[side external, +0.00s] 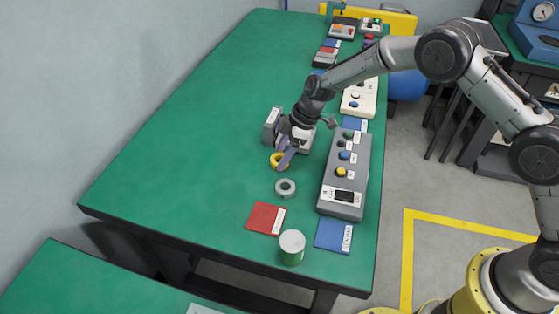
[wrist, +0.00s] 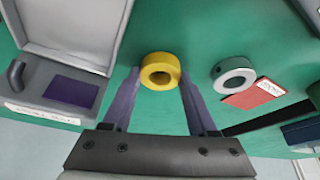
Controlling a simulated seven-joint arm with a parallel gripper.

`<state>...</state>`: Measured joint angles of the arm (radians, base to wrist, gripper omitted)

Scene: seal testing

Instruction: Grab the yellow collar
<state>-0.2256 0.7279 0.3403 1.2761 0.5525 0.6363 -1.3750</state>
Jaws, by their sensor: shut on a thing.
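The yellow collar (side external: 276,160) is a short thick ring near the middle of the green table. In the wrist view the yellow collar (wrist: 160,71) sits between the tips of my gripper's two purple fingers (wrist: 160,85), its hole facing the camera. My gripper (side external: 281,158) is shut on the collar. In the side view the fingers hide part of the ring. I cannot tell whether the collar still touches the table.
A grey collar (side external: 285,188) lies in front, near a red pad (side external: 266,218), a blue pad (side external: 334,235) and a white-topped can (side external: 292,247). A grey button box (side external: 345,175) stands to the right. An open grey case (wrist: 60,85) is close beside my gripper. The table's left side is clear.

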